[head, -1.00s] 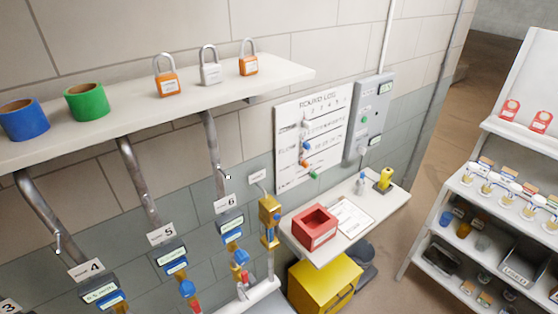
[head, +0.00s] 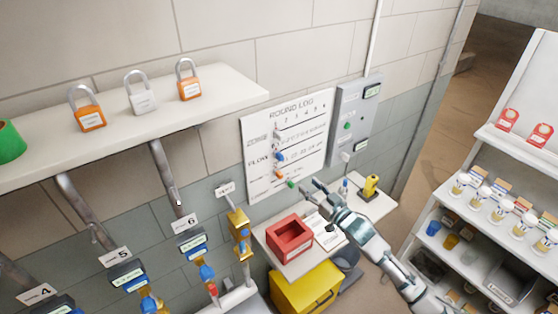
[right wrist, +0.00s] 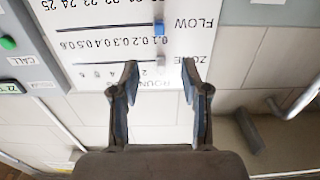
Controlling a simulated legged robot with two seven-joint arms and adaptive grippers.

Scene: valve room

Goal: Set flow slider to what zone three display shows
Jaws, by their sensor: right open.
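The white round log board (head: 318,104) hangs on the wall and carries a blue slider knob (head: 280,157) in the row marked FLOW. In the right wrist view the board is upside down, and the blue knob (right wrist: 158,28) sits near the 0.1 end of its scale. A pale knob (right wrist: 160,62) is in the ZONE row. My right gripper (head: 309,187) is in front of the board's lower right. In its own view the open, empty fingers (right wrist: 160,80) stand either side of the pale knob's line, short of the blue knob. The zone three display is not in view. My left gripper is not in view.
An orange knob (head: 279,174) and a green knob (head: 291,184) sit lower on the board. A grey call box (head: 354,118) is to its right. A small shelf with a red bin (head: 290,240) is below. A padlock shelf (head: 215,100) juts out at left.

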